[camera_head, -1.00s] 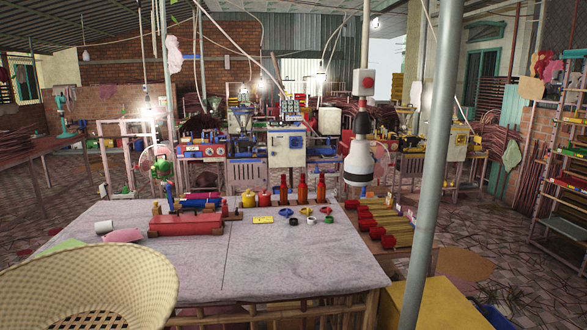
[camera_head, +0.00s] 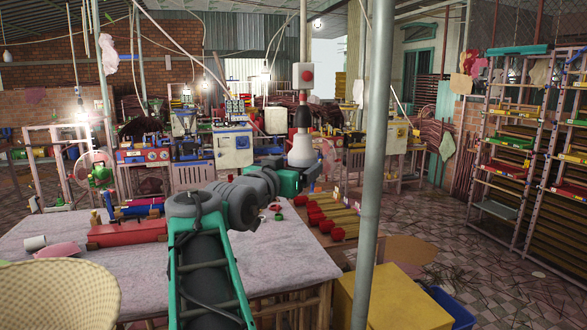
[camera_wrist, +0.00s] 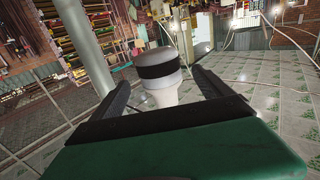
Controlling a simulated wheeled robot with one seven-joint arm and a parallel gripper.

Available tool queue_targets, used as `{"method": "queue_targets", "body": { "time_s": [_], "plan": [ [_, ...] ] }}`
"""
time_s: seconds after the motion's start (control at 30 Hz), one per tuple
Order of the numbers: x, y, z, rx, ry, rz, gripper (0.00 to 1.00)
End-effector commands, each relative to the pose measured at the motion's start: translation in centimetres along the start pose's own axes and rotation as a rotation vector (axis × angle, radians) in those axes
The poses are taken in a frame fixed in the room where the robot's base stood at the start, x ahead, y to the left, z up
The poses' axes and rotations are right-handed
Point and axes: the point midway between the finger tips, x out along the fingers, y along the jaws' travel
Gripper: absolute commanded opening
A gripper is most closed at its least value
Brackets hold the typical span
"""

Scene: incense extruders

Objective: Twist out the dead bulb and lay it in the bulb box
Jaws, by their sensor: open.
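A white bulb (camera_head: 302,152) hangs under a black socket (camera_head: 302,115) on a rod below a grey switch box with a red button. My gripper (camera_head: 308,174) is beside the bulb's lower end in the head view, partly overlapping it in the picture. In the wrist view my gripper's two dark fingers (camera_wrist: 158,82) are spread apart. A pale, rounded body with a black band, seemingly the bulb (camera_wrist: 163,96), shows between the fingertips, with a visible gap on each side. No bulb box can be picked out for certain.
A cloth-covered table (camera_head: 290,258) holds a red machine (camera_head: 127,232). A grey post (camera_head: 375,150) stands right of the bulb. A yellow box (camera_head: 395,300) and blue bin (camera_head: 448,308) are at lower right. A woven basket (camera_head: 60,295) is at lower left.

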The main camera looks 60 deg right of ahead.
Motion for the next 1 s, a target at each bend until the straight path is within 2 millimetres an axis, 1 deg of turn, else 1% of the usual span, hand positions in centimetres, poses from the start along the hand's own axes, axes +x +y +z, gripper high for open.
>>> {"method": "queue_targets", "body": {
  "time_s": [0.07, 0.17, 0.3, 0.4, 0.5, 0.6, 0.77, 0.87, 1.0],
  "plan": [
    [0.6, 0.2, -0.5, -0.001, 0.013, 0.006, 0.89],
    [2.2, 0.2, -0.6, -0.002, 0.012, 0.007, 0.89],
    [4.9, 0.2, -0.6, 0.0, 0.01, 0.006, 0.89],
    [6.4, 0.1, -0.6, 0.0, 0.01, 0.004, 0.89],
    [7.4, 0.1, -0.5, 0.0, 0.011, 0.002, 0.89],
    [7.7, 0.1, -0.4, 0.0, 0.011, 0.0, 0.89],
    [7.7, 0.0, -0.3, 0.0, 0.011, 0.0, 0.89],
    [7.7, 0.0, -0.3, 0.0, 0.011, 0.0, 0.83],
    [7.6, 0.0, -0.3, 0.0, 0.01, 0.0, 0.71]
  ]
}}
